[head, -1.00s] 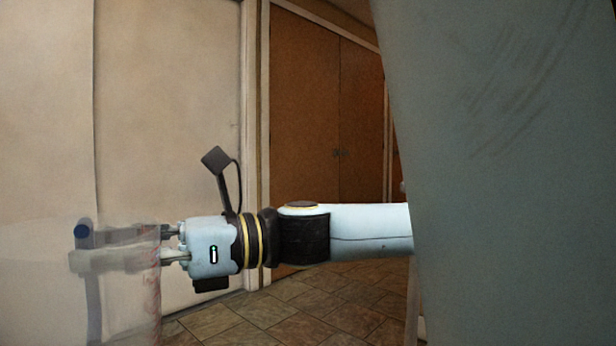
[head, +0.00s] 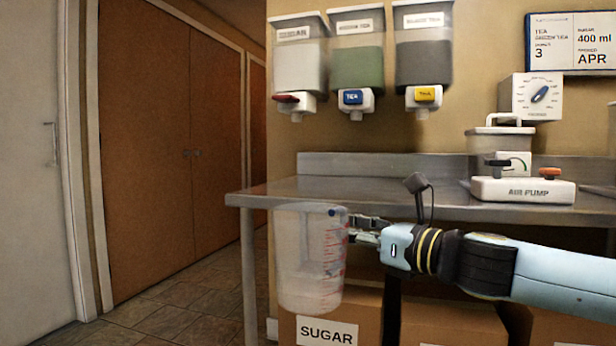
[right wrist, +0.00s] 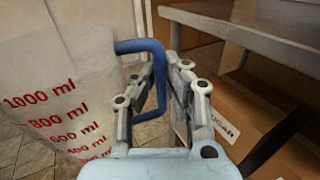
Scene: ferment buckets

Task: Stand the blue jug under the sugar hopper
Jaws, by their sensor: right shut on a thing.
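The jug (head: 306,262) is clear with red volume marks and a blue handle. In the right wrist view the jug's wall (right wrist: 50,85) is at the left, and its blue handle (right wrist: 148,46) passes between my fingers. My right gripper (head: 362,229) is shut on the handle; it also shows in the right wrist view (right wrist: 160,85). The jug hangs upright before the steel table's front left edge, its rim just below the top. The sugar hopper (head: 300,65), with a red tap (head: 288,98), is leftmost on the wall. My left gripper is out of view.
The steel table (head: 350,190) is bare below the hoppers. The green (head: 358,65) and dark (head: 424,60) hoppers hang right of the sugar hopper. An air pump (head: 522,190) stands at the right. A sugar carton (head: 328,330) sits under the table.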

